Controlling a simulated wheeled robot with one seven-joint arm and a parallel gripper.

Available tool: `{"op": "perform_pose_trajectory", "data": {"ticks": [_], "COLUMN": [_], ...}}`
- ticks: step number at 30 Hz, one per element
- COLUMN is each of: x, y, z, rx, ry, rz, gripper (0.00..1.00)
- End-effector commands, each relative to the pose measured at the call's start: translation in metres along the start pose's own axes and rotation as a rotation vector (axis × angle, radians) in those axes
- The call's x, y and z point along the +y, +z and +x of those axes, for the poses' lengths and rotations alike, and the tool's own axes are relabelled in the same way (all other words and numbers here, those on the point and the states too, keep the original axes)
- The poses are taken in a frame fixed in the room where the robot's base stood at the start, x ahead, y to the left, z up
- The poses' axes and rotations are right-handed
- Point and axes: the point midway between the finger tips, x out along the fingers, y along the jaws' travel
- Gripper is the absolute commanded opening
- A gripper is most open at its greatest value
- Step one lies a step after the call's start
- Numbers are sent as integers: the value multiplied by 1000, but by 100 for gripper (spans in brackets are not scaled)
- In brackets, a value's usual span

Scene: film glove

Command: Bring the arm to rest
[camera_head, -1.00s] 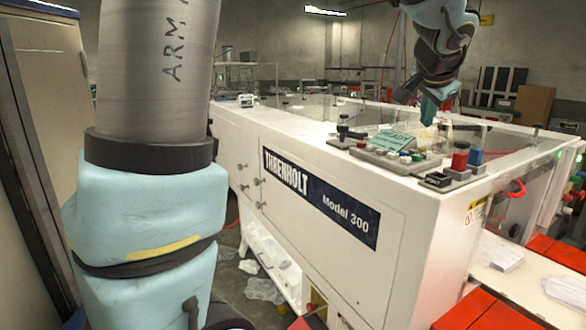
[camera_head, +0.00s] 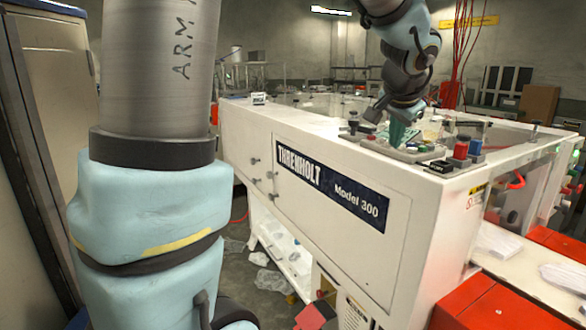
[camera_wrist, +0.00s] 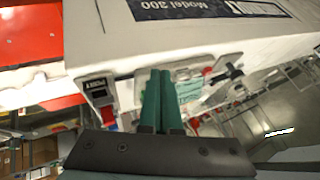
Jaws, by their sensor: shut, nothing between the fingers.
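My gripper (camera_head: 397,137) is at the upper right of the head view, pointing down over the control panel (camera_head: 434,157) on top of the white machine (camera_head: 330,200). Its green fingers hide part of the panel. In the wrist view my gripper (camera_wrist: 158,74) shows two green fingers side by side, shut with nothing between them. The panel (camera_wrist: 209,92) lies beyond the fingertips there. I cannot tell whether the fingertips touch it. The arm is bent, reaching out above the machine.
Red boxes (camera_head: 490,305) and white paper stacks (camera_head: 566,277) are at the lower right. A beige cabinet (camera_head: 45,130) stands at the left. Crumpled plastic (camera_head: 270,281) lies on the floor.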

Motion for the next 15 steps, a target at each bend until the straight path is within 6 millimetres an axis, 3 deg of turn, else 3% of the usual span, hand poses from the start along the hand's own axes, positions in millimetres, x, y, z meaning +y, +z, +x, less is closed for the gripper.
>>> {"op": "perform_pose_trajectory", "data": {"ticks": [5, 8, 12, 15], "x": [-16, -24, -30, -24], "y": [60, 106, 199, 264], "z": [19, 28, 37, 35], "rx": [-101, -175, -313, -408], "ry": [21, 36, 65, 85], "rz": [-116, -212, -423, -598], "gripper": [0, 0, 0, 0]}}
